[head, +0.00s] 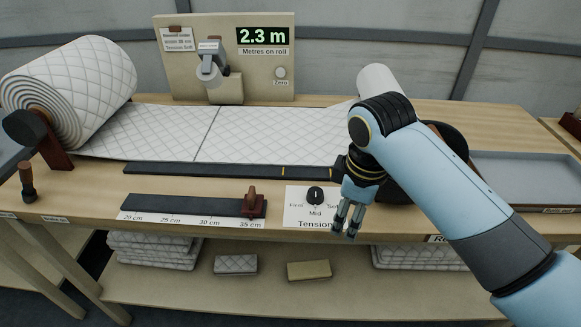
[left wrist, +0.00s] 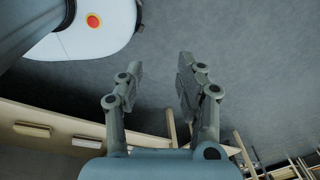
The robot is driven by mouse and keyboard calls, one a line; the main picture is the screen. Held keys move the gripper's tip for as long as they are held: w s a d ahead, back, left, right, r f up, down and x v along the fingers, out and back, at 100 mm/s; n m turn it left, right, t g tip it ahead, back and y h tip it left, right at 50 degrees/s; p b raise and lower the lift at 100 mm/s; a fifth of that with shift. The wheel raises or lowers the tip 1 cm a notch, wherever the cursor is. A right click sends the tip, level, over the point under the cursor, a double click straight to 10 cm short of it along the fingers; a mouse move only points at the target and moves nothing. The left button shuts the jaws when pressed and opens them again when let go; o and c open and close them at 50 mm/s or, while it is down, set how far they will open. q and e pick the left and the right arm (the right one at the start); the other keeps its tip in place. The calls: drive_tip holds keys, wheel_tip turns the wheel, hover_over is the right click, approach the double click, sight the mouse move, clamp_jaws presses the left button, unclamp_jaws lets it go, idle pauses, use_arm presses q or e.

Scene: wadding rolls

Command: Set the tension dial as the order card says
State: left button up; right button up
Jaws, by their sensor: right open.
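The tension dial (head: 315,195) is a black knob on a white plate (head: 296,212) at the bench's front edge. Its white mark looks upright, near the middle; the exact setting is hard to tell. "Firm" is printed left, what looks like "Med" below, and "Soft", partly covered, right. The order card (head: 178,40) on the back board has small print; its last line appears to read "Tension Soft". My right gripper (head: 345,231) is open and empty, pointing down just right of the dial plate, apart from the knob. My left gripper (left wrist: 160,68) shows in the left wrist view, open and empty over the floor.
A quilted wadding roll (head: 75,90) stands at the left, its sheet (head: 240,134) spread across the bench. A length scale with a brown slider (head: 252,203) lies left of the dial. A grey tray (head: 525,175) is at the right. The display (head: 263,36) reads 2.3 m.

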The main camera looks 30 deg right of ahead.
sight(316, 191)
drive_tip(key=shift+n+g, duration=0.3)
drive_tip(key=shift+n, duration=0.6)
drive_tip(key=w, duration=0.2)
drive_tip(key=w+r, duration=0.1)
drive_tip(key=w, duration=0.2)
drive_tip(key=shift+w+d, duration=0.1)
drive_tip(key=w+r+n+g, duration=0.1)
drive_tip(key=w+r+n, duration=0.3)
drive_tip(key=w, duration=0.4)
drive_tip(key=shift+y, duration=0.3)
drive_tip(key=f, duration=1.1)
drive_tip(key=shift+s+d, duration=0.25)
drive_tip(key=shift+s, duration=0.05)
use_arm(q)
drive_tip(key=shift+w+a+r, duration=0.1)
drive_tip(key=shift+w+a, duration=0.1)
drive_tip(key=shift+w, duration=0.25)
drive_tip(key=shift+w+a+r, duration=0.1)
drive_tip(key=shift+w+a, duration=0.05)
drive_tip(key=shift+w, duration=0.25)
use_arm(e)
drive_tip(key=c, duration=1.2)
drive_tip(key=shift+o, duration=0.2)
drive_tip(key=shift+r, duration=0.1)
